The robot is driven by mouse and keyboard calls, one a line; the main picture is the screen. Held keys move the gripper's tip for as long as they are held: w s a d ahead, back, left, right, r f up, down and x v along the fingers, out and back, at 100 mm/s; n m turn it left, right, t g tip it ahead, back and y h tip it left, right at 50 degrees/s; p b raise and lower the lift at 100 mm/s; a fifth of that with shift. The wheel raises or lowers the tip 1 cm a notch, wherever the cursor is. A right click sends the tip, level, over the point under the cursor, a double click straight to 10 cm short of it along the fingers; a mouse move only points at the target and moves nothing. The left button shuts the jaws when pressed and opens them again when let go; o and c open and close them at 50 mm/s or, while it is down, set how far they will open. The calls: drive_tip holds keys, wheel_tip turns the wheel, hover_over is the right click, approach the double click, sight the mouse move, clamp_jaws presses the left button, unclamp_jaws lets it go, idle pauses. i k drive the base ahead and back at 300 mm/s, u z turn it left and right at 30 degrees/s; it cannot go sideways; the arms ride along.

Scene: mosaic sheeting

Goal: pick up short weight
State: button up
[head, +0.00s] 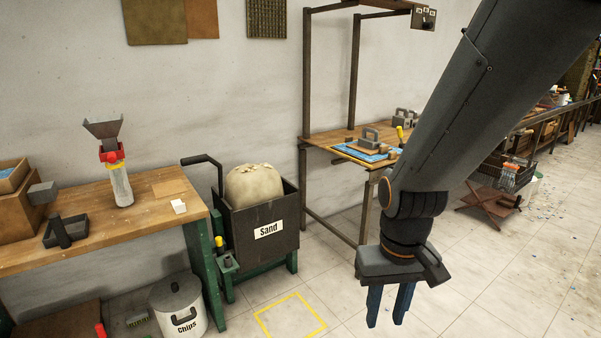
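Several grey block weights with handles are on the wooden workbench (330,139) under the metal frame. One grey weight (370,141) stands at the front, on or beside a brown board over a blue sheet (372,154). More grey weights (404,117) stand behind it to the right. I cannot tell which one is the short weight. My gripper (385,322) points down, with its two blue fingers apart and nothing between them. It hangs over the floor in front of the bench, lower in the picture than the weights. My arm hides part of the bench's right side.
A black Sand bin (283,213) holding a sack stands left of the bench. A wooden table (150,197) with a red-topped bottle (119,180) and a black tray is further left. A white Chips bucket (182,305) is below. A yellow square (290,317) marks clear floor.

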sight(367, 141)
drive_tip(key=z, duration=0.15)
drive_tip(key=i, duration=2.9)
drive_tip(key=z, duration=0.15)
